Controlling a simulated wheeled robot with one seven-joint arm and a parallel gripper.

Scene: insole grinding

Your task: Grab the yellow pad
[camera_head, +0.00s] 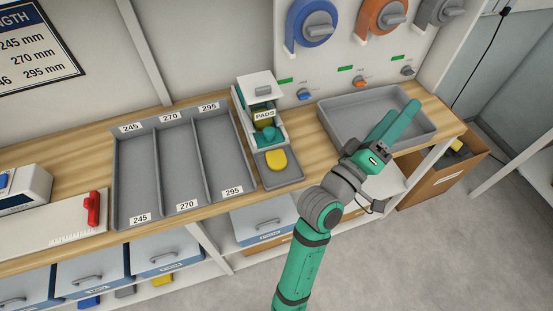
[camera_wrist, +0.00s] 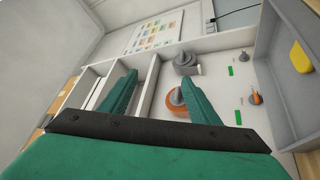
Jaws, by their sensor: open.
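The yellow pad (camera_head: 276,160) lies in the small grey front tray of the dispenser marked PADS (camera_head: 262,112), near the middle of the bench. More yellow and a teal part show inside the dispenser's opening. My gripper (camera_head: 402,112) is open and empty, well to the right of the pad, over the large grey tray. In the wrist view my gripper (camera_wrist: 160,78) shows its two green fingers apart with nothing between them. A yellow piece (camera_wrist: 301,57) shows at the right edge of that view; I cannot tell whether it is the same pad.
A large grey tray (camera_head: 334,118) lies below my gripper. A three-lane rack (camera_head: 154,165) stands left of the dispenser. Blue (camera_head: 311,22), orange (camera_head: 380,14) and grey (camera_head: 440,9) round units hang on the back panel. A cardboard box (camera_head: 437,185) stands at the right.

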